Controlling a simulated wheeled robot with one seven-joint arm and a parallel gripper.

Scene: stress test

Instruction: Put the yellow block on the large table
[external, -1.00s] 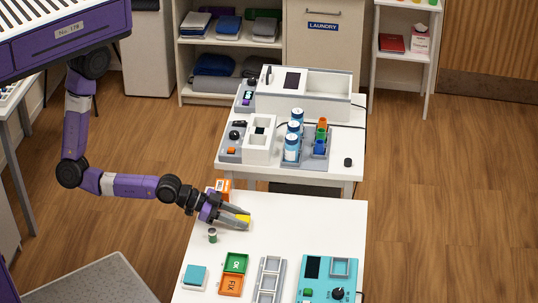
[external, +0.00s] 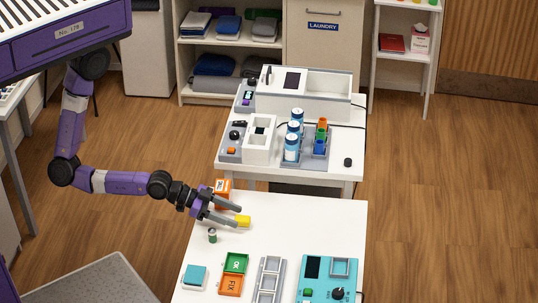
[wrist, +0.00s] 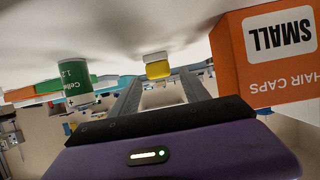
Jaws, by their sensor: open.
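The yellow block (external: 244,221) lies on the white top of the near table (external: 330,225), towards its far left part. My gripper (external: 238,216) is open, its two fingers spread, with the tips just left of the block. In the wrist view, which is upside down, the yellow block (wrist: 158,69) shows ahead, between and just beyond the tips of my gripper (wrist: 161,82). Nothing is held. I cannot tell which table counts as the large one.
An orange box (external: 222,187) stands close behind my gripper. A small green battery (external: 212,236) stands just in front. Green and orange trays (external: 233,274), a grey rack (external: 269,280) and a teal device (external: 331,279) fill the front. The table's right middle is clear.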

